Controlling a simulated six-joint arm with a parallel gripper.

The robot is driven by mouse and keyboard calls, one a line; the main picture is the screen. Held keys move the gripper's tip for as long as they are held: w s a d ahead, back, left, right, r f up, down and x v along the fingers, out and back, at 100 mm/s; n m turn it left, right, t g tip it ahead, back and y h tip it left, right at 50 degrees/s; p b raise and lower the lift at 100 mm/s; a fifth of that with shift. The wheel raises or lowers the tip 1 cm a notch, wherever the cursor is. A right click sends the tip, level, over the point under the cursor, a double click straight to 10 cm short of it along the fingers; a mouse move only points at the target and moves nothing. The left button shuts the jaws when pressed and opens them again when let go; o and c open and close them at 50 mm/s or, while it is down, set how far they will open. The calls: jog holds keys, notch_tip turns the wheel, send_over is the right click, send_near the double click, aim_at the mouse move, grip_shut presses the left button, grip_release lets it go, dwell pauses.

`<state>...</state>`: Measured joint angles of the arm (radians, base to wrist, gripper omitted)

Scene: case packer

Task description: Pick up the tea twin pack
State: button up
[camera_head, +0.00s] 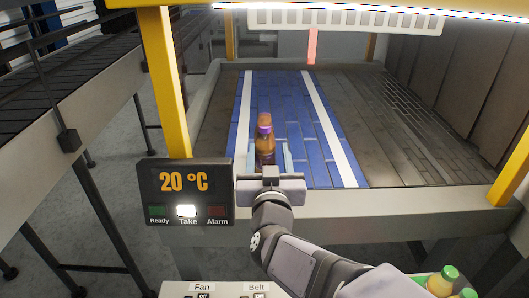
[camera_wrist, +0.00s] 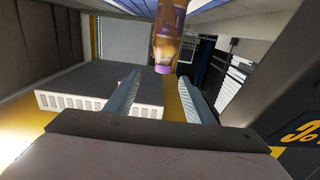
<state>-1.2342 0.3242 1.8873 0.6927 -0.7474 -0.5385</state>
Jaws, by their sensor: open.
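The tea twin pack (camera_head: 265,146), amber-brown with purple at the cap, stands upright on the blue belt (camera_head: 297,130) in the head view. Only one bottle shape shows clearly, so I cannot make out both bottles. My gripper (camera_head: 269,160) is open in front of it, one finger to each side at its lower part. In the wrist view the pack (camera_wrist: 168,38) appears inverted at the top, just beyond the tips of my open gripper (camera_wrist: 161,77). The space between the fingers looks empty, and I see no contact.
A yellow post (camera_head: 165,80) and a display (camera_head: 187,192) reading 20 °C, with "Take" lit, stand left of my gripper. A bright bar (camera_head: 330,8) crosses above the belt. Green-capped bottles (camera_head: 441,281) sit at lower right. The belt behind the pack is clear.

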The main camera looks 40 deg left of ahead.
aim_at(265, 131)
jog(key=shift+s+a+r+p+x, duration=0.1)
jog(key=shift+p+x, duration=0.35)
jog(key=shift+x, duration=0.65)
jog(key=shift+s+a+r+p+x, duration=0.1)
jog(key=shift+p+x, duration=0.4)
jog(key=shift+x, duration=0.65)
jog(key=shift+a+r+p+x, duration=0.1)
jog(key=shift+p+x, duration=0.35)
jog(key=shift+x, duration=0.65)
jog(key=shift+w, duration=0.1)
jog(key=p+x, duration=0.2)
jog(key=x, duration=0.2)
jog(key=shift+w+a, duration=0.3)
jog(key=shift+a, duration=0.05)
